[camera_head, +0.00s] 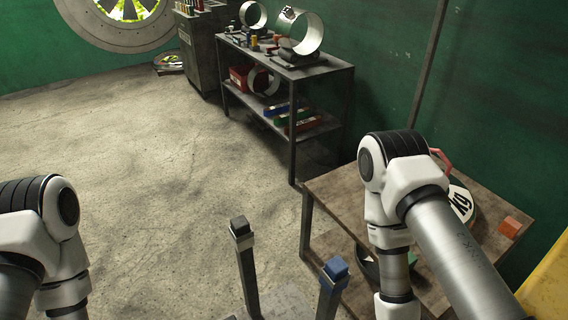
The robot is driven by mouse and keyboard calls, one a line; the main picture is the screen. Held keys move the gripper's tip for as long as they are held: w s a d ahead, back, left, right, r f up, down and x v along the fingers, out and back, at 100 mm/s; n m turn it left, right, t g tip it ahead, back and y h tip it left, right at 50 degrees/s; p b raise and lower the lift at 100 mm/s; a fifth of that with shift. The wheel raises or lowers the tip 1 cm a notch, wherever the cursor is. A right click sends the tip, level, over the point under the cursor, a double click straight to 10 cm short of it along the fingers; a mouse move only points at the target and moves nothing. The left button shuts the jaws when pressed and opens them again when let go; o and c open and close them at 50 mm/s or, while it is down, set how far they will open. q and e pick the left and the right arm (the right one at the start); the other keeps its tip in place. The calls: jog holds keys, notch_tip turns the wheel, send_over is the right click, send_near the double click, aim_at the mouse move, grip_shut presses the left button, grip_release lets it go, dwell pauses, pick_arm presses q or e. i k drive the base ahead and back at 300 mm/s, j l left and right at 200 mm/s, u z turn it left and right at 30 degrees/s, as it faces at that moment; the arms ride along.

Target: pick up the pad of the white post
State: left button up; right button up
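Two thin dark posts stand at the bottom centre. The left post (248,280) has a pale whitish band (245,241) near its top, and a dark grey block-like pad (239,225) sits on top of it. The right post (328,300) has a blue pad (336,267) on top. My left arm shows at the lower left and my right arm crosses the right side. Both grippers are outside the picture, so I cannot see whether they hold anything.
A wooden table (335,195) stands right of the posts, partly behind my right arm. A metal shelf (325,80) with rings stands at the back. The concrete floor (150,170) left of the posts is clear.

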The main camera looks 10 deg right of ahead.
aim_at(240, 225)
jog(key=k, duration=0.65)
jog(key=k+z, duration=0.15)
jog(key=z, duration=0.35)
jog(key=k+z, duration=0.1)
jog(key=z, duration=0.35)
jog(key=k+l+z, duration=0.1)
jog(key=z, duration=0.4)
jog(key=k+l+z, duration=0.15)
jog(key=z, duration=0.35)
jog(key=j+z, duration=0.1)
jog(key=j, duration=0.8)
jog(key=k+j, duration=0.1)
jog(key=j, duration=0.75)
jog(key=j+z, duration=0.15)
jog(key=j, duration=0.75)
jog(key=k, duration=0.05)
